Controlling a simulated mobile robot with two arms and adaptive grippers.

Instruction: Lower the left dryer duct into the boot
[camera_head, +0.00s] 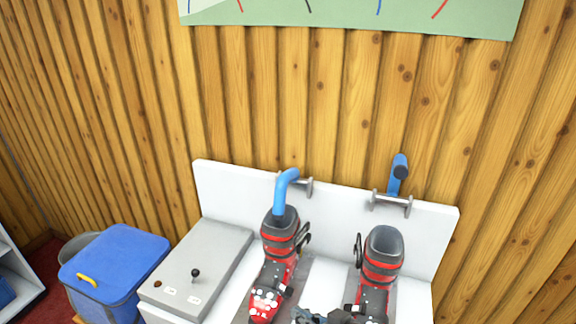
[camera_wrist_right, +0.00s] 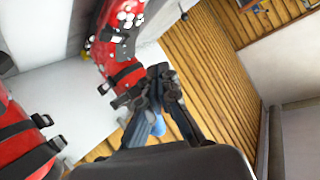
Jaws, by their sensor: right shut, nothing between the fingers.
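The left dryer duct (camera_head: 286,185) is a bright blue bent tube. It comes from a grey bracket on the white back panel, and its lower end points down into the top of the left boot (camera_head: 279,242), a red and black ski boot. How deep it sits inside is hidden. The right duct (camera_head: 398,178) stands raised, apart from the right boot (camera_head: 382,258). My right gripper (camera_head: 322,316) is at the bottom edge, in front of and between the boots. In the wrist view the fingers (camera_wrist_right: 160,82) are shut and empty beside a boot (camera_wrist_right: 112,45). My left gripper is out of view.
A grey control box (camera_head: 212,262) with a small black lever stands left of the boots. A blue-lidded bin (camera_head: 118,258) with a yellow handle is further left. The white back panel (camera_head: 337,210) stands close behind the boots, against the wooden wall.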

